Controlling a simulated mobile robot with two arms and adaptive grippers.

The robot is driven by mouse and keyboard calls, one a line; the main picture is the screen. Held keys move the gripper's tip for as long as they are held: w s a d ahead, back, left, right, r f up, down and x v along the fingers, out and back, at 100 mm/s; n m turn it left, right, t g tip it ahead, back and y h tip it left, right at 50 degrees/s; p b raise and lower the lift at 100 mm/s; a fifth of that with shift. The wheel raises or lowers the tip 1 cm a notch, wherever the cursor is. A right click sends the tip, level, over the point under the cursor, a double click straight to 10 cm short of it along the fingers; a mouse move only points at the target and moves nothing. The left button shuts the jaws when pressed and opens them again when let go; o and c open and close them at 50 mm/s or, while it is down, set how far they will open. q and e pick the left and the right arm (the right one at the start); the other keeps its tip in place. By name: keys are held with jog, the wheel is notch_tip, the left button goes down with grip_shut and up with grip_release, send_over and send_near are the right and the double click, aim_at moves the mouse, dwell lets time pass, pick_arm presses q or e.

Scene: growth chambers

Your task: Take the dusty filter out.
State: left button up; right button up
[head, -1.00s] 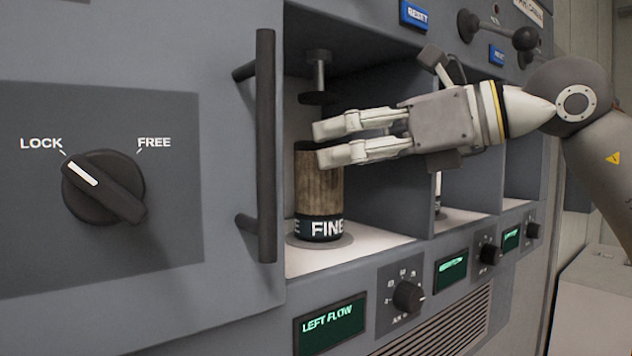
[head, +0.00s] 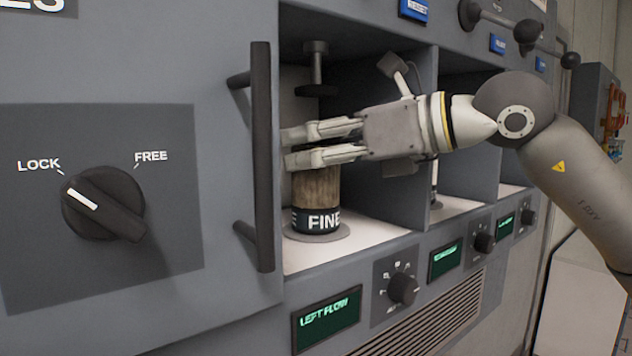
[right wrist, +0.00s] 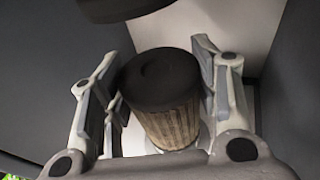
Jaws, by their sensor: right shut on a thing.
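A brownish, stained filter (head: 316,190) with a dark lower band reading "FINE" stands upright on a round seat in the left bay. My right gripper (head: 291,148) reaches in from the right and is shut on the filter's upper part. The right wrist view shows the filter's dark round cap and pleated side (right wrist: 166,100) between the two fingers. A dark clamp (head: 316,72) with a round foot hangs above the filter, apart from it. In the head view the fingers hide the filter's top. My left gripper is not in view.
A dark vertical handle (head: 262,155) stands at the bay's left edge. A black knob (head: 103,201) on the left panel points to LOCK. Bay dividers (head: 465,125) stand on the right. A "LEFT FLOW" display (head: 328,318) and small knob (head: 403,289) are below.

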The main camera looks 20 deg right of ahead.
jog(key=shift+c, duration=0.9)
jog(key=shift+r, duration=0.1)
